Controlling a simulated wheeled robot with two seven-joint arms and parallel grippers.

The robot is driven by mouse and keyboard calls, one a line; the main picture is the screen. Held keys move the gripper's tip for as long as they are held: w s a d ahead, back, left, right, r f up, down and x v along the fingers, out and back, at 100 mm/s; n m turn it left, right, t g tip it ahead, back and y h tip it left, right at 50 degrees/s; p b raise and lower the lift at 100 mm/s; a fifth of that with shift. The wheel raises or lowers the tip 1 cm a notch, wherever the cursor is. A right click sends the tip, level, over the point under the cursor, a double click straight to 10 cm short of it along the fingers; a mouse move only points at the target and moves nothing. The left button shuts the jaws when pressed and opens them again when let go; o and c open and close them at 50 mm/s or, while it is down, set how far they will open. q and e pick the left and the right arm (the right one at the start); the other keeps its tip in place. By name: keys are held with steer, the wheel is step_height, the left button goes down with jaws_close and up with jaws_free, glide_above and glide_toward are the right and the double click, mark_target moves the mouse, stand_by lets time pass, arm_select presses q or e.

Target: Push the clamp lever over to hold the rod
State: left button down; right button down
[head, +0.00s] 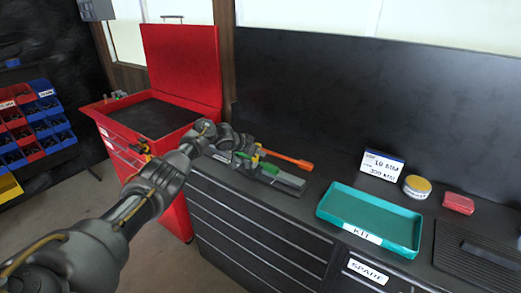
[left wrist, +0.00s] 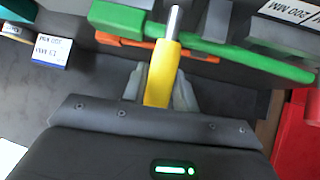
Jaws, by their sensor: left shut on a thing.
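In the left wrist view a yellow grip (left wrist: 161,72) on a bright metal shaft (left wrist: 174,22) stands between the two fingers of my left gripper (left wrist: 157,88). The gripper is shut on this yellow grip, which looks like the clamp lever's handle. The shaft's end overlaps a long green bar (left wrist: 235,52). In the head view my left gripper (head: 246,150) is at the dark fixture on the bench, with the green part (head: 268,168) and an orange bar (head: 290,160) beside it. My wrist hides part of the fixture. I cannot tell which piece is the rod. My right gripper is not in view.
A teal kit tray (head: 372,214) lies to the right on the bench. A small sign (head: 382,166), a round tin (head: 417,186) and a red box (head: 458,203) are behind it. An open red tool chest (head: 150,115) stands at the left, close to my left arm.

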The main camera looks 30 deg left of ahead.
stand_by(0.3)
arm_select(q)
steer(key=c, duration=1.1)
jaws_free()
steer(key=shift+w+f, duration=0.1)
steer(key=shift+v, duration=0.9)
steer(key=b+v, duration=0.1)
steer(key=v, duration=0.8)
